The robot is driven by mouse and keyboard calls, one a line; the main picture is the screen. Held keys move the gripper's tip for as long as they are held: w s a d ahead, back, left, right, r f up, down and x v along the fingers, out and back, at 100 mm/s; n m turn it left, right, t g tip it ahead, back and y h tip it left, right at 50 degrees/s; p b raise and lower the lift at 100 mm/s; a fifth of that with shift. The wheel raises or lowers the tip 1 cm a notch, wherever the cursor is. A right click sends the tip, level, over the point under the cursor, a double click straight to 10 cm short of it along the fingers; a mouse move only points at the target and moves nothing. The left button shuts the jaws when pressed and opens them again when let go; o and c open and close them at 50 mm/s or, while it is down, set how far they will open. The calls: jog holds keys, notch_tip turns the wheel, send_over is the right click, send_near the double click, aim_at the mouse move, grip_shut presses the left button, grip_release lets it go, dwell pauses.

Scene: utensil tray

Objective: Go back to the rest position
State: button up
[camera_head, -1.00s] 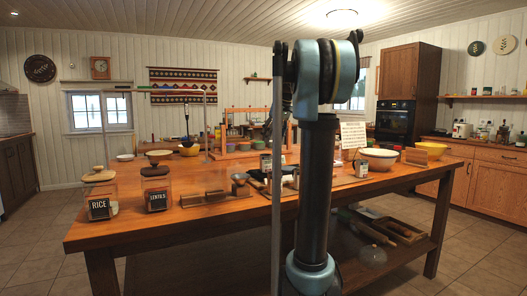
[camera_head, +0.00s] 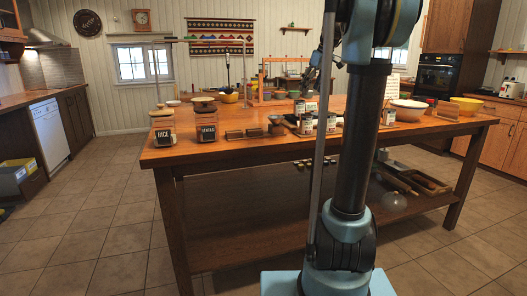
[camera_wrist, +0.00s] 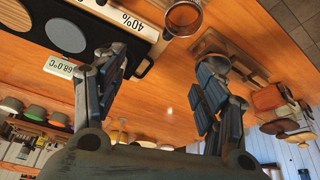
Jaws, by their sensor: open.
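My gripper (camera_wrist: 158,88) shows in the wrist view with its two dark, blue-padded fingers spread wide apart. Nothing is between them. Past the fingers are the wooden tabletop, a metal ring-shaped rim (camera_wrist: 184,18) and a wooden holder (camera_wrist: 208,42), all apart from the fingers as far as I can tell. In the head view my arm stands in front of the table, right of centre, and hides part of it. A wooden tray (camera_head: 428,184) lies on the low shelf under the table.
The wooden table (camera_head: 230,148) carries a rice jar (camera_head: 163,132), a lentils jar (camera_head: 207,128), small jars and a white bowl (camera_head: 408,112). A white dishwasher (camera_head: 48,133) stands left. Tiled floor (camera_head: 110,205) is clear in front.

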jog(key=s+a+f+m+h, duration=0.1)
jog(key=s+f+m, duration=0.2)
jog(key=s+f, duration=1.5)
jog(key=s+a+f+m+g+h, duration=0.1)
jog(key=s+f+m, duration=0.3)
jog(key=s+f, duration=1.3)
jog(key=s, duration=0.5)
jog(key=shift+s+f+h, duration=0.3)
jog(key=shift+s+f, duration=0.1)
jog(key=shift+w+f, duration=0.2)
jog(key=shift+w, duration=0.25)
